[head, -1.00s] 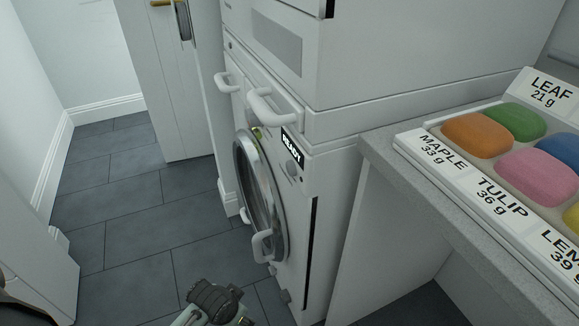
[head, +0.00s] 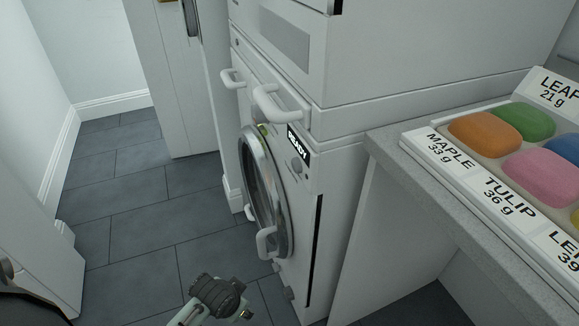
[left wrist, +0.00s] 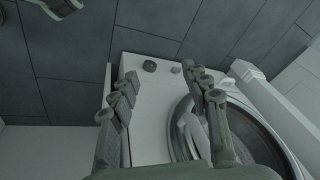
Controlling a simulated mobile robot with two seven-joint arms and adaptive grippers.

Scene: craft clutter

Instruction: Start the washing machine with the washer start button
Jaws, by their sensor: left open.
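The white washing machine (head: 315,215) stands at the centre of the head view, with a round glass door (head: 264,185) and a display (head: 298,142) reading READY. A grey knob (head: 297,165) sits below the display. Two small controls sit low on the front: a larger round one (head: 289,293), also in the left wrist view (left wrist: 149,66), and a smaller one (head: 277,267), also there (left wrist: 175,70). I cannot tell which is the start button. My left gripper (left wrist: 165,82) is open and empty, its fingers spread before the washer front. My right gripper is out of view.
The door handle (head: 266,242) sticks out from the washer. White handles (head: 275,104) project above it. A counter (head: 405,165) at the right bears a tray (head: 455,172) of coloured, labelled blocks. The dark tiled floor (head: 145,210) at the left is open.

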